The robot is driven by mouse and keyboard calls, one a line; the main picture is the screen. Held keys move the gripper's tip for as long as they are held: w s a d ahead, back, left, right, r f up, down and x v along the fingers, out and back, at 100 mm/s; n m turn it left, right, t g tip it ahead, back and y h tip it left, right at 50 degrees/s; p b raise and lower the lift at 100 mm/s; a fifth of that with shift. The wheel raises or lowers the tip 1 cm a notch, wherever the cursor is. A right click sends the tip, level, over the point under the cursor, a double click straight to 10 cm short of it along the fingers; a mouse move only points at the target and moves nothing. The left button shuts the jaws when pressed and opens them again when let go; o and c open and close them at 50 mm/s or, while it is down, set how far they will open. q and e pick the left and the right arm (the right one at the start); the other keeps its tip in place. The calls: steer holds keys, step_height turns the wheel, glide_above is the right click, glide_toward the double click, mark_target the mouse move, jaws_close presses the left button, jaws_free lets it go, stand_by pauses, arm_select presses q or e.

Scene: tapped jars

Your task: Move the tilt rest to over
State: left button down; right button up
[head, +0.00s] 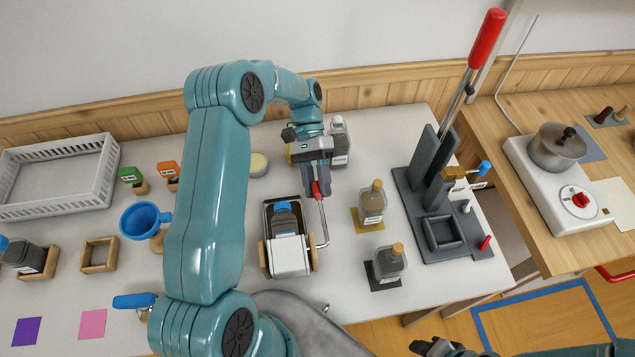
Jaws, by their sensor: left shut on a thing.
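The tilt rest (288,257) stands on the white table in the middle of the view. It is a grey metal cradle on a wooden frame, with a bent metal lever at its right side. A dark jar with a blue cap (284,208) lies in the cradle. The lever ends in a red grip (317,191). My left gripper (318,187) reaches down from above and is shut on this red grip. Part of my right gripper (436,347) shows dark at the bottom edge; its jaws are not clear.
Corked jars (372,205) (389,265) stand right of the rest. Behind my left gripper is another jar (340,142). A lever press (440,200) stands farther right, with a hotplate and pot (556,150) beyond. A blue funnel (143,220) and white crate (60,180) are left.

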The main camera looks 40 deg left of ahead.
arm_select(q)
steer(key=shift+s+f, duration=0.15)
steer(key=shift+f, duration=0.4)
steer(key=c, duration=1)
jaws_free()
steer(key=shift+o, duration=0.6)
steer(key=shift+a, duration=0.15)
steer(key=shift+w, duration=0.2)
steer(key=shift+s+r, duration=0.1)
steer(key=shift+r, duration=0.1)
steer(key=p+v, duration=0.1)
steer(key=v, duration=0.6)
steer(key=shift+r, duration=0.2)
steer(key=shift+a, duration=0.1)
